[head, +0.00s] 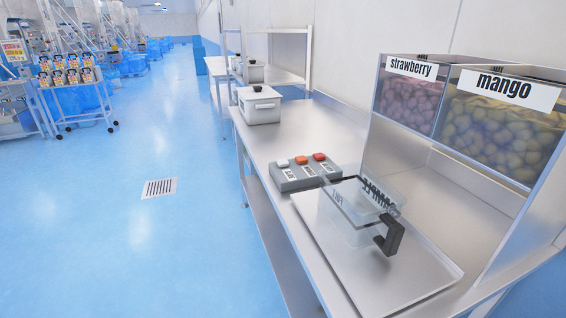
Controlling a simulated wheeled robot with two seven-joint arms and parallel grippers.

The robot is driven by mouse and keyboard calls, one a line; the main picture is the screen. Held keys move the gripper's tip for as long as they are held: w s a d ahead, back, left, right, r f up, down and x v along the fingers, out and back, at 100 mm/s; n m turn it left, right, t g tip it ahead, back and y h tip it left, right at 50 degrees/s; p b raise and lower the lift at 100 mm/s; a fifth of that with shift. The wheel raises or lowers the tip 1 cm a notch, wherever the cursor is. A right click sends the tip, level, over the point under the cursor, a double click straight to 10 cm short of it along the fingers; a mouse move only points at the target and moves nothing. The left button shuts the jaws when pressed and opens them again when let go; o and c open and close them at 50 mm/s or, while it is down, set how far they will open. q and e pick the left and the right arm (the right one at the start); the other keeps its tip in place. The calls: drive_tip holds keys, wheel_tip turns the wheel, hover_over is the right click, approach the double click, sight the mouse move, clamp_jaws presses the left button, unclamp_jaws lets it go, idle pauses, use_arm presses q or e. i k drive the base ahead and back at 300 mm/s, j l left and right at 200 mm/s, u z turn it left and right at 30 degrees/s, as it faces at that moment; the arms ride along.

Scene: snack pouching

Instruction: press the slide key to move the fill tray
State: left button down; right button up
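A grey key box (305,177) sits on the steel table, beyond the metal tray. The metal tray (420,262) lies flat at the near end of the table. A clear container (352,222) with a black handle (390,236) stands at the tray's far part, close to the key box. Neither of my grippers is in view.
Clear bins marked strawberry (410,70) and mango (500,88) stand raised at the right. A white lidded pot (260,105) stands farther along the steel table (285,133). Blue floor (200,235) is open at the left, with a loaded cart (72,88) farther back.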

sight(283, 163)
drive_tip(key=i+j+z, duration=0.35)
drive_tip(key=j+z, duration=0.2)
drive_tip(key=i+j+z, duration=0.25)
drive_tip(key=j, duration=0.2)
drive_tip(key=j+z, duration=0.25)
drive_tip(key=j, duration=0.15)
